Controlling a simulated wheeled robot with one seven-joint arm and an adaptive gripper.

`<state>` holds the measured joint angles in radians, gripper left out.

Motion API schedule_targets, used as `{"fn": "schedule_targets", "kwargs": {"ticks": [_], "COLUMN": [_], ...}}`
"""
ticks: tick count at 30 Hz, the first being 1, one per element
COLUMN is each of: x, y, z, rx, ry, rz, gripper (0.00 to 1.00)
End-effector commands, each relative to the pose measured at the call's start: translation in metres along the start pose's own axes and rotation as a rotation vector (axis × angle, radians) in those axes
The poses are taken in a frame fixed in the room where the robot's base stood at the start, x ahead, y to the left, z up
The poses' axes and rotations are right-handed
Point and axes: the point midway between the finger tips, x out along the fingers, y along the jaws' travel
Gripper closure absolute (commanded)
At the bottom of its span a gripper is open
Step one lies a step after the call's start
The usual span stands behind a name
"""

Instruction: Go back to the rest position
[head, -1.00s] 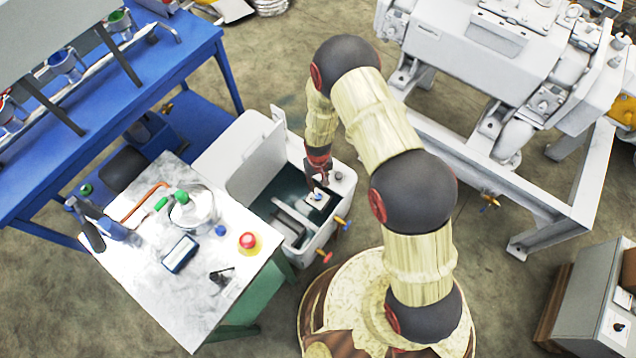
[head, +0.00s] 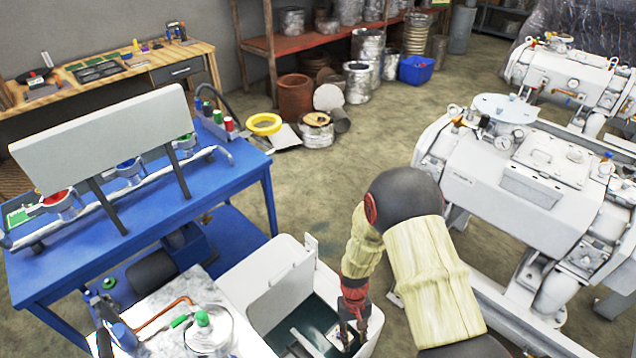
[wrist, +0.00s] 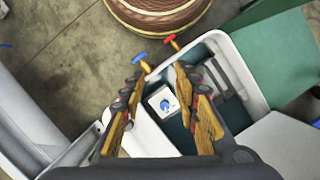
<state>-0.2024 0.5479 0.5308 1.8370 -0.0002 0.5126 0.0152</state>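My gripper (head: 351,328) hangs over the white open tank (head: 300,262), pointing down, at the right end of its opening. In the wrist view my gripper (wrist: 160,76) is open, with its two yellow-and-black fingers apart and nothing held. A small white block with a blue knob (wrist: 163,103) shows between and beyond the fingers, inside the tank; whether the fingers touch anything is not clear. The tank's lid stands open.
A blue workbench (head: 110,235) stands left of the tank, beside a marble-topped table (head: 240,335) with a glass vessel. A large white machine (head: 530,180) stands right of my arm. Behind lies open floor (head: 345,190). Blue and red valves (wrist: 140,57) stick out from the tank.

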Motion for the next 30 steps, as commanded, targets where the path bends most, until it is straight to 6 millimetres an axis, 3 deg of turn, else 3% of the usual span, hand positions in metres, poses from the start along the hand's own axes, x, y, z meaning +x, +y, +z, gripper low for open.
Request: {"fn": "schedule_targets", "kwargs": {"ticks": [1,9,15,21,30], "x": [-0.022,-0.134,-0.208,-0.268,-0.337], "y": [0.002,0.014,0.023,0.032,0.042], "z": [0.005,0.052,0.093,0.137,0.202], "rx": [0.003,0.026,0.049,0.074,0.117], "ry": [0.007,0.051,0.123,0.219,0.413], "rz": [-0.001,-0.01,-0.015,-0.018,-0.014], "gripper": [0.69,0.69,0.69,0.69,0.69]}}
